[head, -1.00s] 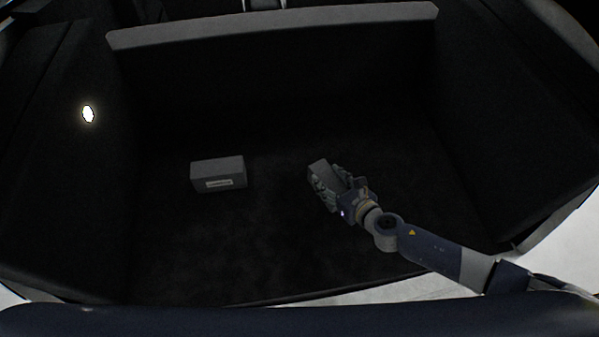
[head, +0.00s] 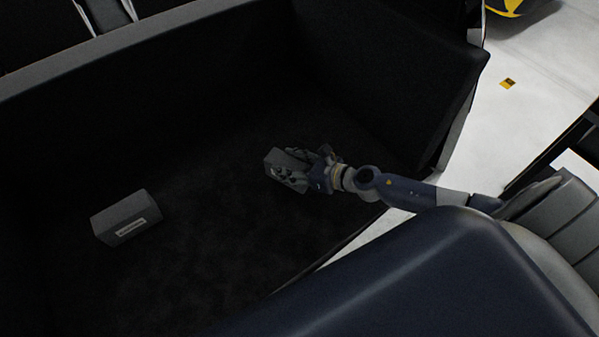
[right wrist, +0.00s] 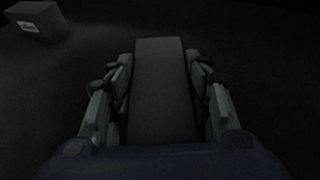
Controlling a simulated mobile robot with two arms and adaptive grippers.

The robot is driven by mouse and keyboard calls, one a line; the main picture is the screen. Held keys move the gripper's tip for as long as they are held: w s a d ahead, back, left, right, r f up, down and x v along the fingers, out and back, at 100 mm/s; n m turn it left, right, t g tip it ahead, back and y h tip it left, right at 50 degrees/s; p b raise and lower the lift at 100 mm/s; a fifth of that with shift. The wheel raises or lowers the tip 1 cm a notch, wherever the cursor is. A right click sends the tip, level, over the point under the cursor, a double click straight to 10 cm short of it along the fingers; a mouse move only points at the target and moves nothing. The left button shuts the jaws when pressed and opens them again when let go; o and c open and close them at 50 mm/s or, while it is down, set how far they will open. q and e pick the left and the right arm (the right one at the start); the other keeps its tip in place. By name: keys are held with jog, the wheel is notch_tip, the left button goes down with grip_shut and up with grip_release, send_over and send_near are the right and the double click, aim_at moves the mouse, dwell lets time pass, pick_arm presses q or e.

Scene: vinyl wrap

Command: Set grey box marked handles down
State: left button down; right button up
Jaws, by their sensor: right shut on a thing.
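My right gripper (head: 291,172) is shut on a grey box (head: 275,160) inside the dark car boot. In the right wrist view the held box (right wrist: 160,95) lies lengthwise between the two fingers, one on each side. No label shows on its visible face there. I cannot tell whether it touches the boot floor. A second grey box (head: 124,213) with a pale label stands on the boot floor to the left. It also shows at the upper left in the right wrist view (right wrist: 36,20). Its label is too small to read. My left gripper is not in view.
The dark boot floor (head: 205,250) is bare between and around the two boxes. The boot's side wall (head: 420,90) rises to the right of my right gripper, and the back wall with a grey top edge (head: 110,45) stands behind.

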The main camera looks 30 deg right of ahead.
aim_at(300, 163)
jog(key=shift+s+d+f, duration=0.1)
jog(key=shift+d, duration=1.25)
jog(key=shift+d+f+b, duration=0.15)
jog(key=shift+f+b, duration=0.25)
jog(key=shift+b, duration=0.05)
jog(key=shift+f+b, duration=0.3)
jog(key=shift+f, duration=1)
jog(key=shift+f, duration=0.25)
jog(key=o, duration=1.3)
jog(key=shift+o, duration=0.2)
jog(key=shift+r, duration=0.2)
